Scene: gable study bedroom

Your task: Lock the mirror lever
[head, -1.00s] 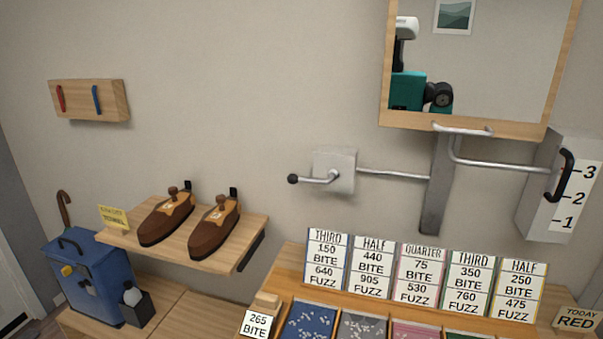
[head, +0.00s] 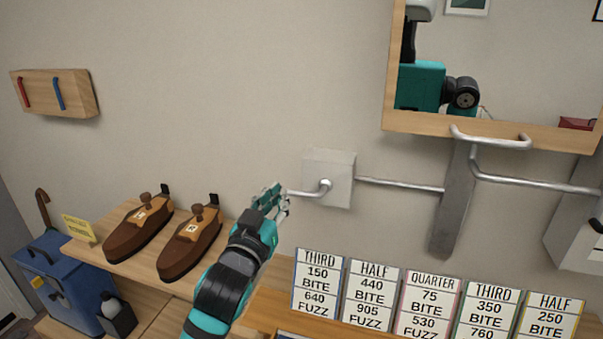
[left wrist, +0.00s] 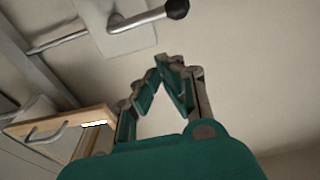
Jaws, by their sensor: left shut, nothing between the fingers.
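The mirror lever (head: 304,192) is a metal crank on a square wall plate (head: 343,163), with its arm pointing left. In the head view my left gripper (head: 272,192) covers its black knob end. In the left wrist view the knob (left wrist: 177,9) shows at the top, apart from the fingertips (left wrist: 168,62) in the picture. My left gripper is shut and empty. Whether it touches the lever I cannot tell. The mirror (head: 389,108) has a wooden frame, with a metal handle (head: 490,141) below it. My right gripper is not in view.
A metal rod (head: 400,184) runs from the plate to an upright bracket (head: 453,225). A shelf with two brown shoe-shaped objects (head: 191,245) lies left of my arm. Several price cards (head: 374,292) stand below. The wall above the lever is clear.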

